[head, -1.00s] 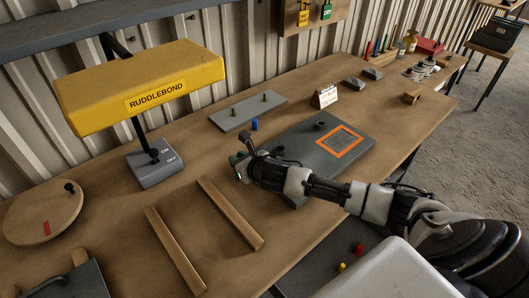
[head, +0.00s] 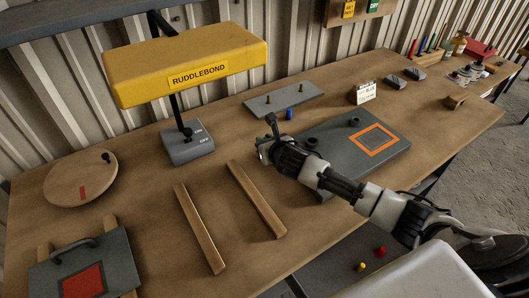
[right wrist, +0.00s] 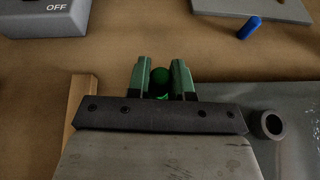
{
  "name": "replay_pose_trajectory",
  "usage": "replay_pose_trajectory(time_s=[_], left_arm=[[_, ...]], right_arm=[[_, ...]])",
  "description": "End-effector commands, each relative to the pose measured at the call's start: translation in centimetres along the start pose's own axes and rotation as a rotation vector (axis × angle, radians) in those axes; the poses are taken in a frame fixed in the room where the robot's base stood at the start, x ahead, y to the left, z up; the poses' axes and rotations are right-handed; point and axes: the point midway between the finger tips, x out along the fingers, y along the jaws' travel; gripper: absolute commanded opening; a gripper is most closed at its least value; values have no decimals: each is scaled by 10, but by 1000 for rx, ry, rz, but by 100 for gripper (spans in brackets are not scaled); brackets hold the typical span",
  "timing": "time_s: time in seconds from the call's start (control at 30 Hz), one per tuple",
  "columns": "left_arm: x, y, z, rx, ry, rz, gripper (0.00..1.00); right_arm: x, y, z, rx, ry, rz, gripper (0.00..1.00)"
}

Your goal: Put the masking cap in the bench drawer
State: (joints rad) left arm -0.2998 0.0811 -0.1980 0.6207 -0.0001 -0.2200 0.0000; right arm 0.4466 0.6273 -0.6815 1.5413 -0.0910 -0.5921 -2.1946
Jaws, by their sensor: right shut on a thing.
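My right gripper (head: 267,143) is above the bench at the left end of the grey plate. Only the top of the cap shows between the fingers. The bench drawer (head: 335,272) shows as a dark, open space below the front edge of the bench, with a red cap (head: 380,251) and a yellow cap (head: 361,266) in it. My own white body part hides some of it. My left gripper is not in view.
A blue cap (head: 289,114) stands near a grey two-peg plate (head: 285,101). Two wooden rails (head: 200,228) lie in front of the yellow RUDDLEBOND lamp (head: 185,68). The grey plate (head: 335,130) has an orange square. A dark handled panel (head: 110,255) lies front left.

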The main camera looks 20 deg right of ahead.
Motion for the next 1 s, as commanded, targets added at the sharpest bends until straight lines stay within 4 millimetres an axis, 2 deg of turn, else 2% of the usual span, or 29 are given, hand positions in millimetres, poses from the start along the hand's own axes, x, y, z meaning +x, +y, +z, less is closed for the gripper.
replay_pose_trajectory(time_s=[0.17,0.4,0.8,0.83,0.97,1.0], left_arm=[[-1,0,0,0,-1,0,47],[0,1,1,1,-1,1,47],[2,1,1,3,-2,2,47],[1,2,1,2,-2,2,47],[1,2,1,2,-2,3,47],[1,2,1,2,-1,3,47]], right_arm=[[0,8,-11,1,0,-2,0],[12,9,-42,2,2,-2,0],[15,8,-47,-2,0,0,0],[14,8,-46,-1,0,0,25],[14,8,-46,-1,0,0,45],[14,8,-46,-1,0,0,46]])
